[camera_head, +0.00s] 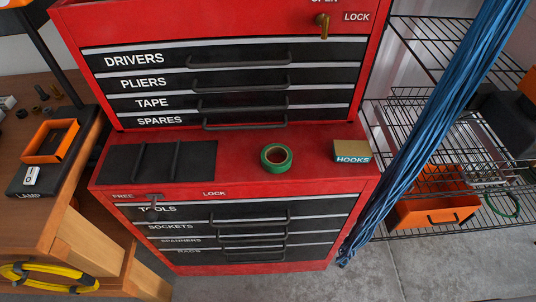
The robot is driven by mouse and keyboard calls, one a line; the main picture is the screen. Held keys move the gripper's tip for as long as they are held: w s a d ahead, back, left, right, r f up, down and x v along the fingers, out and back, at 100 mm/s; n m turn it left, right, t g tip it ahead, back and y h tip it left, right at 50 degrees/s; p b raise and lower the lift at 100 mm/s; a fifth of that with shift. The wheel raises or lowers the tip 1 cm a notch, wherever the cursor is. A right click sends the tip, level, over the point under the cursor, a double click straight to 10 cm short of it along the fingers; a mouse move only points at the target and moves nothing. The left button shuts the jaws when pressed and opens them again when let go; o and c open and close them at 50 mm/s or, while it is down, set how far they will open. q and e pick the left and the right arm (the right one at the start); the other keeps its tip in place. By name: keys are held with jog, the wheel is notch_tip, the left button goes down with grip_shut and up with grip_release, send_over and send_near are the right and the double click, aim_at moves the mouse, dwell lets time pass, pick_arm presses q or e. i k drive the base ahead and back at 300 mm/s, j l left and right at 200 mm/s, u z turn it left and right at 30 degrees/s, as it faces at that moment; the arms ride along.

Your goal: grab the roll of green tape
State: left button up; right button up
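The roll of green tape (265,155) lies flat on the red ledge between the upper and lower halves of the tool chest, right of its middle. Its hole shows a tan core, with the red ledge seen through it. It stands apart from the things on either side. Neither of my grippers is in view.
A black tray (200,165) lies left of the tape and a HOOKS box (352,152) right of it. Blue cables (440,115) hang in front of a wire rack (478,150) at right. A wooden bench (30,205) stands at left. Bare floor (385,272) shows at bottom right.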

aim_at(274, 149)
jog(key=j+z, duration=0.2)
jog(key=j, duration=0.3)
jog(key=k+j+z, duration=0.2)
jog(key=j, duration=0.3)
jog(key=j+z, duration=0.2)
jog(key=j, duration=0.35)
jog(key=k, duration=0.05)
